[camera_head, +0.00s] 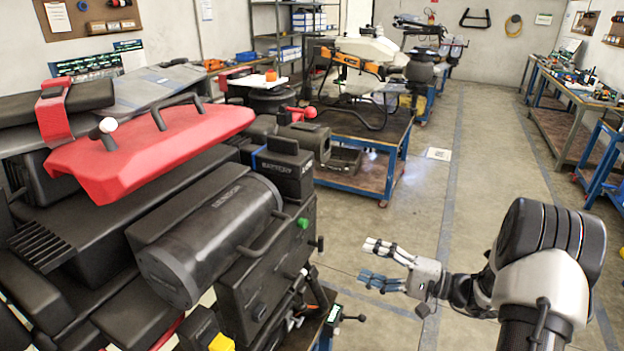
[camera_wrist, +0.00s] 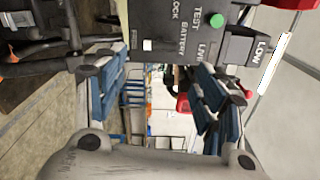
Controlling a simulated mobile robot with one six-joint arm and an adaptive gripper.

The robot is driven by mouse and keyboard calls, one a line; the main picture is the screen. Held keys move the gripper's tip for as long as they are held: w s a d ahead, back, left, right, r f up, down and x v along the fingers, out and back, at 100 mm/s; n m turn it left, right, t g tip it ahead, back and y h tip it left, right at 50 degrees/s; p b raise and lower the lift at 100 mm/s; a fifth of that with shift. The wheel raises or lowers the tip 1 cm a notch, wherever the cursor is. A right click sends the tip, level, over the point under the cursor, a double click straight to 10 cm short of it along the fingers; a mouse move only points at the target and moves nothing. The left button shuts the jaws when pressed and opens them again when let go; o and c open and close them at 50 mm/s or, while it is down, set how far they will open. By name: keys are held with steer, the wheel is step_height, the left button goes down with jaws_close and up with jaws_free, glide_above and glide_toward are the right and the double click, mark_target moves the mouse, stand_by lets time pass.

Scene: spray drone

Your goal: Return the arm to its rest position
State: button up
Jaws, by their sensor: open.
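My gripper (camera_head: 378,264) is open and empty in the head view, at the lower middle right, held in the air over the grey floor. Its fingers point left toward the dark equipment. My arm reaches in from the lower right. In the wrist view my gripper (camera_wrist: 165,95) shows two blue-padded fingers spread apart with nothing between them. The dark panel (camera_wrist: 185,30) marked TEST and BATTERY, with a green button (camera_wrist: 217,19), lies beyond the fingers. The same green button (camera_head: 303,223) shows in the head view, left of my gripper and apart from it.
A large dark machine with a red cover (camera_head: 150,150) and a black cylinder (camera_head: 215,240) fills the left. A blue-framed cart (camera_head: 365,180) carries a drone behind it. A workbench (camera_head: 560,115) lines the right wall. The floor aisle (camera_head: 480,190) between is clear.

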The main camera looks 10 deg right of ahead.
steer(key=s+a+r+n+g+h, duration=0.2)
steer(key=s+a+r+n+g, duration=0.1)
steer(key=s+a+r+g, duration=0.25)
steer(key=s+a+r+n+g+h, duration=0.1)
steer(key=s+a+r+n+g, duration=0.25)
steer(key=s+a, duration=0.45)
steer(key=s+d+r+n+t+h, duration=0.1)
steer(key=s+h, duration=0.4)
steer(key=s, duration=0.2)
steer(key=s+d+r+n+t+h, duration=0.1)
steer(key=s+d+t+h, duration=0.1)
steer(key=s+h, duration=0.4)
steer(key=shift+s+d+r+n+h, duration=0.25)
steer(key=shift+s+r+n+h, duration=0.1)
steer(key=shift+s, duration=0.85)
